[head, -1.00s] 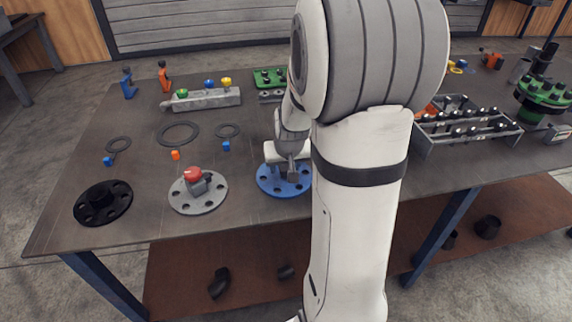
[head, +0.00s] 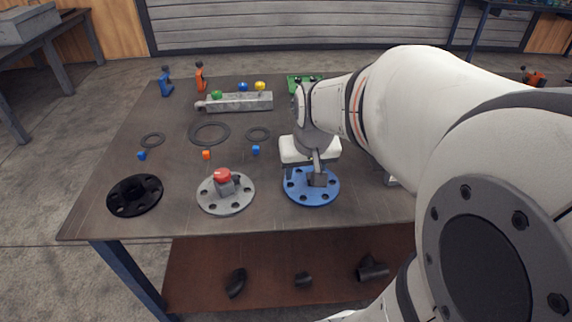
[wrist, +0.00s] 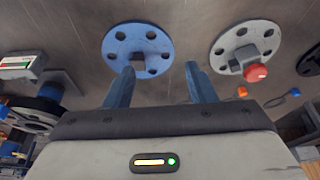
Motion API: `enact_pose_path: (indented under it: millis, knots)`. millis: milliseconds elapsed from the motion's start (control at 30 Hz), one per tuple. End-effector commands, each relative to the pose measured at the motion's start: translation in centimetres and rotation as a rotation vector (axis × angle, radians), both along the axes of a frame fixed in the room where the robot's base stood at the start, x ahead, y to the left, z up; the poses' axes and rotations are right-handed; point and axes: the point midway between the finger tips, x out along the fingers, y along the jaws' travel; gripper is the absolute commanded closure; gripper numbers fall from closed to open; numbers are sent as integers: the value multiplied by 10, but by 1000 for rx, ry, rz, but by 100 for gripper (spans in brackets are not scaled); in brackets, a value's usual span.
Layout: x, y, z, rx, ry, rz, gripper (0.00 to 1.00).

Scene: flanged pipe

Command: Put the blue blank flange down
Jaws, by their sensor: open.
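The blue blank flange (head: 300,192) lies flat on the table near its front edge, with a dark block-shaped handle on top. It also shows in the wrist view (wrist: 120,42), ahead of the fingers. My gripper (wrist: 160,82) is open, its two blue-grey fingers apart with nothing between them. In the head view my gripper (head: 312,168) is just behind the flange's handle and partly covers the flange. The wrist view shows the handle beyond the fingertips, apart from them.
A grey flange with a red knob (head: 240,200) and a black flange (head: 126,203) lie to the left. Gaskets, such as the large ring (head: 192,137), lie farther back. A grey valve bar (head: 240,109) stands behind. My arm hides the table's right side.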

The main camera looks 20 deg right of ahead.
Motion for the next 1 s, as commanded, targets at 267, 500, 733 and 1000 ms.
enact_pose_path:
  millis: [267, 500, 733, 1000]
  knots:
    - [-87, 67, -8, 7, 104, 168, 49]
    - [-98, 71, -11, 7, 121, 184, 49]
    - [-98, 71, 2, 6, 117, 183, 49]
    - [-99, 71, 14, 4, 110, 184, 49]
